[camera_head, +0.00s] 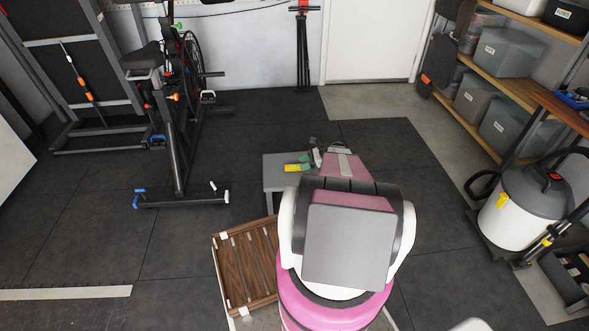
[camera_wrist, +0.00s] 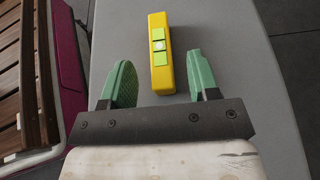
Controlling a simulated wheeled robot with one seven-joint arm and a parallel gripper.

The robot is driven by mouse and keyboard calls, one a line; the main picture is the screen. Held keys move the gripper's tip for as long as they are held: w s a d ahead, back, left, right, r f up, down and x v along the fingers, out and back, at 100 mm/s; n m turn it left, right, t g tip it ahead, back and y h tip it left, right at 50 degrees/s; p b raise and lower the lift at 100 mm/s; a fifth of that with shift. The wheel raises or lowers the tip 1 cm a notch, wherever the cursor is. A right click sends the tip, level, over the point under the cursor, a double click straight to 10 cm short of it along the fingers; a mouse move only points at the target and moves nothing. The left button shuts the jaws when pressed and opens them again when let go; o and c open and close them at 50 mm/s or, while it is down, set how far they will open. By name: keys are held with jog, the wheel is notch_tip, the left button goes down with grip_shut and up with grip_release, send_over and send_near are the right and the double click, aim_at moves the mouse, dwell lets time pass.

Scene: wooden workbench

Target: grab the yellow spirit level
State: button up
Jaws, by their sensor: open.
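The yellow spirit level (camera_wrist: 160,45) has lime-green vial windows on top and lies on a grey surface (camera_wrist: 235,70). In the wrist view it points away from me, its near end between the two green fingers of my gripper (camera_wrist: 160,82). The gripper is open, with a visible gap on each side of the level; I cannot tell whether the fingers are still above it. In the head view the level (camera_head: 291,168) shows as a small yellow piece left of my gripper (camera_head: 304,163), on the grey top (camera_head: 274,180). My arm hides part of that top.
A brown slatted wooden piece (camera_head: 237,270) is left of my arm and shows at the left edge of the wrist view (camera_wrist: 15,80). An exercise bike (camera_head: 175,130) stands at back left. A vacuum cleaner (camera_head: 527,205) and shelves (camera_head: 510,85) are at right. Dark floor lies between.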

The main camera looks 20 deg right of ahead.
aim_at(295, 166)
jog(key=x, duration=0.4)
jog(key=c, duration=1)
jog(key=shift+r, duration=0.1)
